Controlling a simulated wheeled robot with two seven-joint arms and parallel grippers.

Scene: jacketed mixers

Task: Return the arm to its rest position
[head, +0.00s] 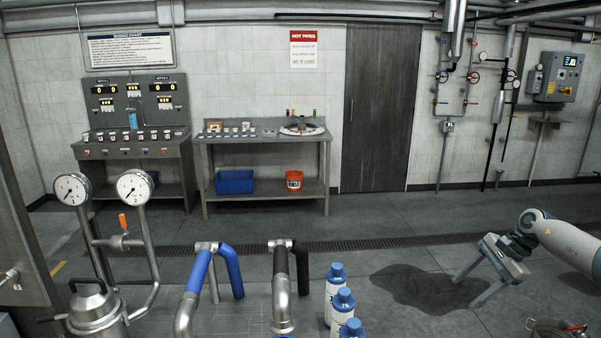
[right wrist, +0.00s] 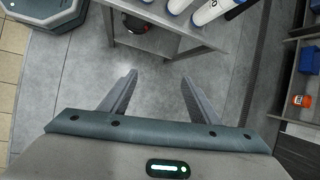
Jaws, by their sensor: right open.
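My right gripper (head: 465,292) is at the right of the head view, on an arm that comes in from the right edge. Its two grey fingers are spread apart with nothing between them, over the grey floor. In the right wrist view the open fingers (right wrist: 159,78) also show empty, with bare floor beyond them. My left gripper and left arm do not show in either view.
White bottles with blue caps (head: 335,285) stand at the bottom centre, left of the right gripper. A metal vessel (head: 550,330) shows at the bottom right edge. Blue and black hoses (head: 231,270) and gauges (head: 133,188) stand left. Floor around the gripper is clear.

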